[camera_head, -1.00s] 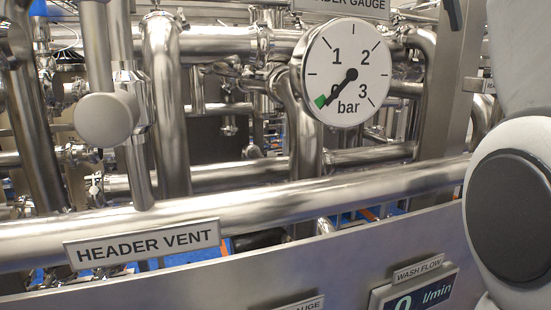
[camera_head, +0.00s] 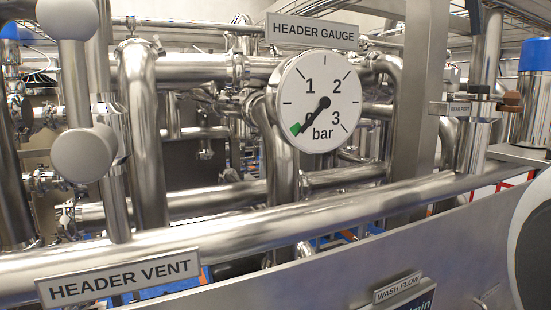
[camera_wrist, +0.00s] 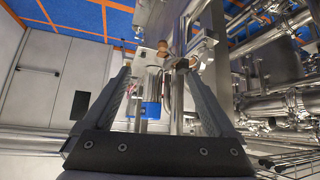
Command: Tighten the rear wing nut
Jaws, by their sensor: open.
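Which of these is the rear wing nut I cannot tell in the wrist view. My gripper is outside the head view.
A blue-topped steel cylinder (camera_head: 534,85) stands at the far right; a blue band (camera_wrist: 151,110) shows between my fingers in the wrist view. The header gauge (camera_head: 318,103), a long horizontal pipe (camera_head: 330,217) and dense pipework fill the head view. A steel panel (camera_head: 400,262) lies in front.

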